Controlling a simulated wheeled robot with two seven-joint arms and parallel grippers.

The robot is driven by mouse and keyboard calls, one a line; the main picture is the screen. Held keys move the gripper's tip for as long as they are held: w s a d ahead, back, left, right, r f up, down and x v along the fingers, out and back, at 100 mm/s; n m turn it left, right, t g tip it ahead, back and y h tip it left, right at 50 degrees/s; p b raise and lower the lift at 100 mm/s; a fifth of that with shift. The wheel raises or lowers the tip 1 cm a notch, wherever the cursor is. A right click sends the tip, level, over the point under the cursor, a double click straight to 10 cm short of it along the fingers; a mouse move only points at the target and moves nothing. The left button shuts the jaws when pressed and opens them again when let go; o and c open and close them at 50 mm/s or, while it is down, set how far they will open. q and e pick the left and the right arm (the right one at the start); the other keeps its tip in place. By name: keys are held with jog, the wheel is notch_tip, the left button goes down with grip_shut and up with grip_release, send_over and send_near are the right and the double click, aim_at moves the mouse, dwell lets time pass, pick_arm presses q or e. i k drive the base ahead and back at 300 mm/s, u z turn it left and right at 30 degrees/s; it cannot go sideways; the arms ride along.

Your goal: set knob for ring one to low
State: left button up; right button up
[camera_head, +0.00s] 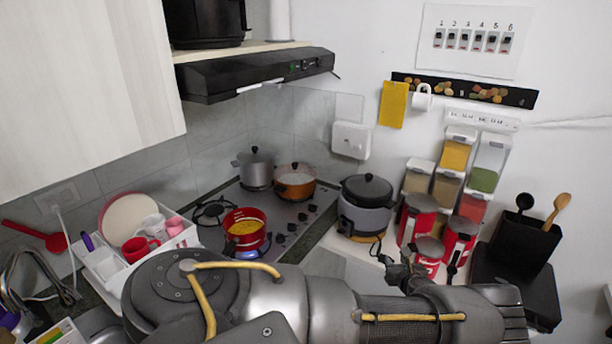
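The stove (291,208) is a grey gas hob on the counter. Several small dark knobs (291,227) run along its right side; their settings are too small to read. I see no label telling which ring is ring one. A red pot (246,240) with yellow contents stands on the front ring, with a blue flame (243,254) below it. My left arm crosses the bottom of the view in front of the stove. My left gripper (404,268) shows as small dark parts above the arm, right of the knobs and apart from them; its opening is unclear. My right gripper is out of view.
A grey lidded pot (254,167) and a copper pot (295,184) stand at the back of the stove. A rice cooker (364,214) is right of it. Red canisters (415,216) crowd the counter near my gripper. A white dish rack (103,262) is at left.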

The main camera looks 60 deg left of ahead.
aim_at(280, 238)
jog(key=k, duration=0.7)
jog(key=u, duration=0.7)
jog(key=i, duration=1)
